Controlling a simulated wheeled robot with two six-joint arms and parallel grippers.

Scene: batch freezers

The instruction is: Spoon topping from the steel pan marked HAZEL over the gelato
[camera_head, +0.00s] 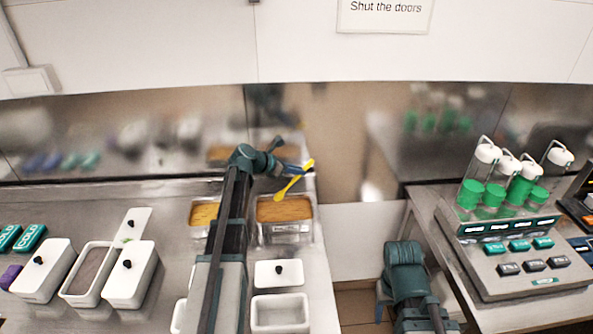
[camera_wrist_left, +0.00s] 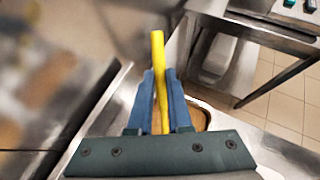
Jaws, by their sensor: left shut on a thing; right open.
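My left gripper (camera_head: 291,168) is shut on a yellow spoon (camera_head: 295,181), held tilted above a steel pan of orange-brown topping (camera_head: 285,209). In the left wrist view, the yellow spoon (camera_wrist_left: 158,70) sits between the blue fingers (camera_wrist_left: 160,100). A second pan with similar topping (camera_head: 203,214) stands to the left, partly behind my left arm. The pans' markings are too small to read, so I cannot tell which is HAZEL. An open white tub with greyish-brown contents (camera_head: 90,270), possibly gelato, stands at left. My right gripper (camera_head: 384,301) is open and low, its fingers mostly hidden.
White lidded tubs (camera_head: 42,272) (camera_head: 132,275) flank the open tub. A lidded tub (camera_head: 278,273) and an empty-looking white tub (camera_head: 281,313) stand before the pans. A gap separates this steel counter from the right one, which bears a machine with green cylinders (camera_head: 500,215).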

